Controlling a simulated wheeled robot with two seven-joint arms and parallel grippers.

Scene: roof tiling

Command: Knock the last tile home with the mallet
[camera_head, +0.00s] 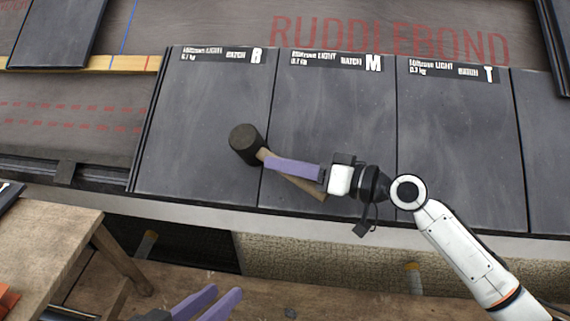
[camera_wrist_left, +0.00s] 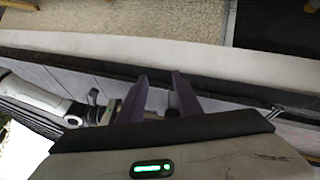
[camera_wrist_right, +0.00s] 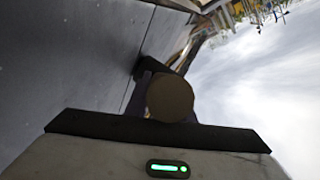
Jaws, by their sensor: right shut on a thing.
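The mallet has a black head (camera_head: 246,143) and a tan wooden handle (camera_head: 308,188). In the head view it is over the seam between the dark tile marked B (camera_head: 200,125) and the tile marked M (camera_head: 335,110). My right gripper (camera_head: 267,163) is shut on the handle. In the right wrist view the round handle end (camera_wrist_right: 170,98) faces the camera and hides much of the fingers. I cannot tell whether the head touches a tile. My left gripper (camera_head: 215,300) is open and empty at the bottom, below the roof edge; its two purple fingers (camera_wrist_left: 158,78) are apart in the left wrist view.
A tile marked T (camera_head: 455,140) and another at the right edge continue the row. A wooden batten (camera_head: 120,64) and bare underlay lie left of tile B. A wooden bench (camera_head: 45,240) stands at lower left. The pale gutter edge (camera_head: 350,227) runs below the tiles.

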